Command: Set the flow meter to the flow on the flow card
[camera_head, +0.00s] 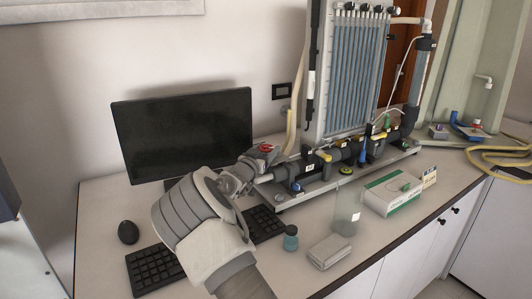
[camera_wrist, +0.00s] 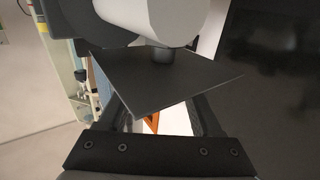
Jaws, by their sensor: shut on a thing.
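My gripper (camera_head: 262,163) is at the left end of the dark pipe run on the manometer board, right at a red valve handle (camera_head: 266,149). It appears shut on this handle, though my wrist hides much of the contact. In the wrist view, an orange-red piece (camera_wrist: 151,123) shows between the fingers, below a dark flat plate (camera_wrist: 165,80) and a pale cylinder (camera_wrist: 150,18). The board (camera_head: 357,75) carries several blue-filled tubes. A small card (camera_head: 429,179) stands by a green-and-white box; its writing is unreadable. I cannot tell which part is the flow meter.
A monitor (camera_head: 184,135), keyboard (camera_head: 155,270) and mouse (camera_head: 128,232) are on the left of the bench. In front of the board stand a small bottle (camera_head: 291,238), a clear beaker (camera_head: 347,212), a grey block (camera_head: 329,252) and the green-and-white box (camera_head: 393,193).

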